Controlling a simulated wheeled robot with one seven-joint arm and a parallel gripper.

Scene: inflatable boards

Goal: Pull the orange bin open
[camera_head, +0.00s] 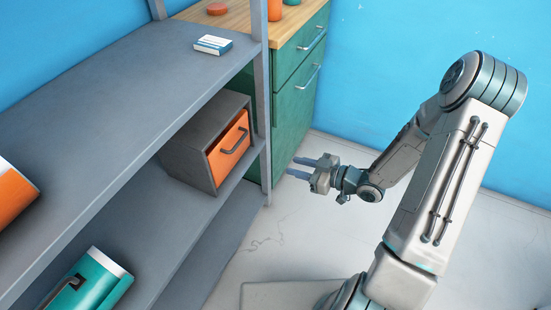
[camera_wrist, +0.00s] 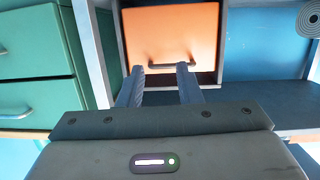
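The orange bin (camera_head: 229,147) is a drawer with a dark handle (camera_head: 235,141), set in a grey box (camera_head: 188,155) on the middle shelf. Its front is nearly flush with the box. In the wrist view the orange front (camera_wrist: 171,35) faces the camera, and its dark handle (camera_wrist: 173,64) lies just beyond my fingertips. My gripper (camera_head: 308,168) is in front of the shelf, to the right of the bin and apart from it in the head view. In the wrist view my gripper (camera_wrist: 160,70) has its two fingers apart with nothing between them.
The grey shelf (camera_head: 120,95) carries a small white and blue box (camera_head: 212,44). A green cabinet (camera_head: 296,95) stands behind the shelf post (camera_head: 264,120). The floor (camera_head: 270,235) in front is clear.

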